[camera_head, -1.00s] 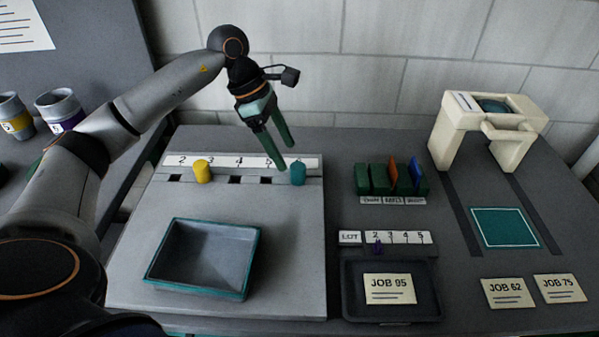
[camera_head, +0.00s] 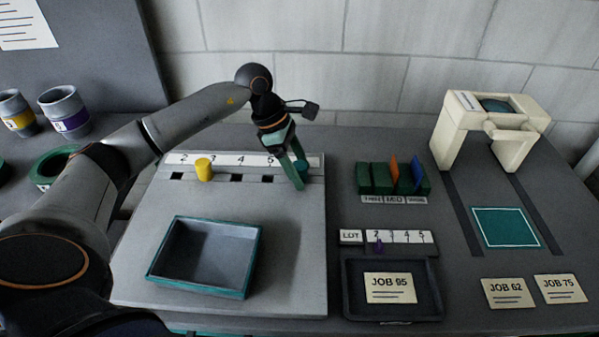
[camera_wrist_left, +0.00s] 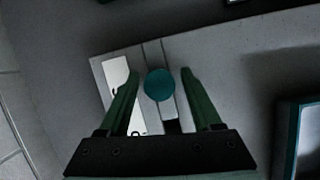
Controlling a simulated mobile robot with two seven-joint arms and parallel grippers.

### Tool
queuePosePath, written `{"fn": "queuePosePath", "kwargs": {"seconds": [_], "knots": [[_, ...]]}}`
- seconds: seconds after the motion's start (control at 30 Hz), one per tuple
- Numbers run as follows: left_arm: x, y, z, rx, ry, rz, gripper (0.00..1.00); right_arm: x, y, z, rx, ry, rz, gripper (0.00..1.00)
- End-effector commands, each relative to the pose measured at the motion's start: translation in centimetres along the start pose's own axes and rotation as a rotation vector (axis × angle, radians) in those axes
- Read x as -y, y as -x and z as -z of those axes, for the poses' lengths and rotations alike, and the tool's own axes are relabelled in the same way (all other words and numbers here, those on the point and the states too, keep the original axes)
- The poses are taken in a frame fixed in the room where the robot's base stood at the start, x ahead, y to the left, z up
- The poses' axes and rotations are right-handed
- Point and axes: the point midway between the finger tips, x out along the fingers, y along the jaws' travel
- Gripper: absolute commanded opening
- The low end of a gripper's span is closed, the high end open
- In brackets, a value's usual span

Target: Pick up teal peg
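The teal peg (camera_head: 303,167) stands in the last slot at the right end of the numbered strip, mostly hidden behind my left gripper's fingers in the head view. In the left wrist view the peg's round teal top (camera_wrist_left: 159,85) lies between the two green fingers, with a gap on each side. My left gripper (camera_head: 297,180) is open and points down at the peg; it also shows in the left wrist view (camera_wrist_left: 160,80). My right gripper is not in view.
A yellow peg (camera_head: 204,169) stands in the same strip. A teal-rimmed tray (camera_head: 203,292) lies in front.

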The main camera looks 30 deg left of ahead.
Motion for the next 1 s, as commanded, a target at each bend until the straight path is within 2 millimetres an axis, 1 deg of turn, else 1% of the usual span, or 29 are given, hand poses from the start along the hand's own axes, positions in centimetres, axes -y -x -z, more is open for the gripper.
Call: {"fn": "queuePosePath", "kwargs": {"seconds": [0.03,0.07,0.5,0.57,0.87,1.0], "knots": [[-0.01,0.03,0.0,0.0,0.0,0.0,0.59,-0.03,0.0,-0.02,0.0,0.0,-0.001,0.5],[-0.01,0.04,0.0,0.0,0.0,0.0,0.55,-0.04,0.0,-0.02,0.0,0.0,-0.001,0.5],[-0.02,0.07,0.01,0.0,0.0,-0.001,0.06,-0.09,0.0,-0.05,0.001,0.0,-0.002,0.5],[-0.02,0.07,0.0,0.0,0.0,-0.001,0.0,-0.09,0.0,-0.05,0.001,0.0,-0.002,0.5],[-0.03,0.09,-0.01,0.0,0.0,-0.001,0.0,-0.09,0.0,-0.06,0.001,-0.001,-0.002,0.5],[-0.06,0.39,-0.15,0.001,0.0,-0.002,0.0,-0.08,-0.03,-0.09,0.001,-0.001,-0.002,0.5]]}}
